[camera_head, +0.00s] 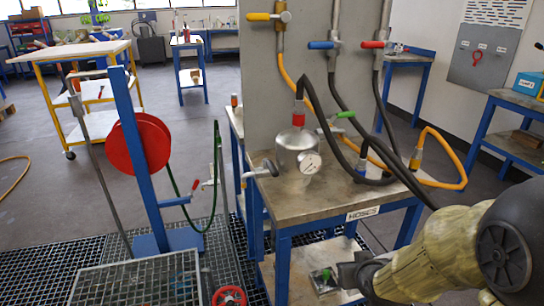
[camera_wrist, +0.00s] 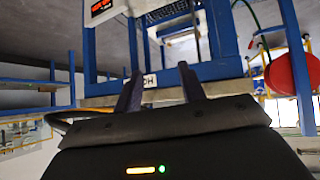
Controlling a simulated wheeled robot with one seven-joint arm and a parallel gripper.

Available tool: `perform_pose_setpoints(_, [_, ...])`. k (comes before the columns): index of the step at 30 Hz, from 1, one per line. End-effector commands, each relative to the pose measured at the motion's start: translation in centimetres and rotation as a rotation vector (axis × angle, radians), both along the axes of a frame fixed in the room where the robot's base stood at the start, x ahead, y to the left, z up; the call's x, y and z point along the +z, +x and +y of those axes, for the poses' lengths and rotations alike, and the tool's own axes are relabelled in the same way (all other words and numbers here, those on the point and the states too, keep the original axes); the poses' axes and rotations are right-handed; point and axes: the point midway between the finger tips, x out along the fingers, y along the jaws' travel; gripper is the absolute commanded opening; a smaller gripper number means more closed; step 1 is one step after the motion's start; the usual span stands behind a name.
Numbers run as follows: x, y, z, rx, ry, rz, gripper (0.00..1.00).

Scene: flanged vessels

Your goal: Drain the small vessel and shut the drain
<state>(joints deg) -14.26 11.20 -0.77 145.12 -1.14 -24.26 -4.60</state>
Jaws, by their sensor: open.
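The small vessel (camera_head: 290,151) is a short metal cylinder with a round white gauge (camera_head: 310,162) on its front. It stands upright on a blue-framed table (camera_head: 345,205) labelled HOSES. A red-collared hose fitting (camera_head: 298,116) is above it. A dark round valve part (camera_head: 268,168) with a pale, yellow-tipped handle (camera_head: 246,177) sticks out to its left. I cannot tell whether that is the drain or how it is set. My gripper (camera_head: 345,274) is low in front of the table, apart from the vessel. In the wrist view its two fingers (camera_wrist: 160,80) are spread and empty.
A grey panel carries yellow (camera_head: 262,16), blue (camera_head: 322,45) and red (camera_head: 373,44) valve handles with hanging hoses. A red hose reel (camera_head: 140,146) stands left, above floor grating (camera_head: 90,248).

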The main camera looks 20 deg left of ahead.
Motion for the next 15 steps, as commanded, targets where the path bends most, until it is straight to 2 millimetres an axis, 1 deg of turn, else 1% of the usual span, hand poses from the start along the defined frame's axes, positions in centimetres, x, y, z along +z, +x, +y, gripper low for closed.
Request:
perform_pose_setpoints(1, [1.6, 0.8, 1.8, 0.042, 0.01, -0.062, 0.4])
perform_pose_setpoints(3, [3.3, 1.7, 3.9, 0.092, 0.028, -0.156, 0.4])
perform_pose_setpoints(5, [4.8, 2.4, 5.8, 0.135, 0.046, -0.237, 0.4])
perform_pose_setpoints(6, [5.7, 2.6, 7.0, 0.162, 0.058, -0.29, 0.4])
perform_pose_setpoints(8, [7.3, 2.9, 8.9, 0.202, 0.08, -0.37, 0.4])
perform_pose_setpoints(9, [8.4, 3.0, 10.1, 0.228, 0.097, -0.424, 0.4])
perform_pose_setpoints(12, [10.9, 2.8, 12.8, 0.283, 0.137, -0.547, 0.4])
perform_pose_setpoints(15, [12.7, 2.4, 14.6, 0.321, 0.173, -0.642, 0.4])
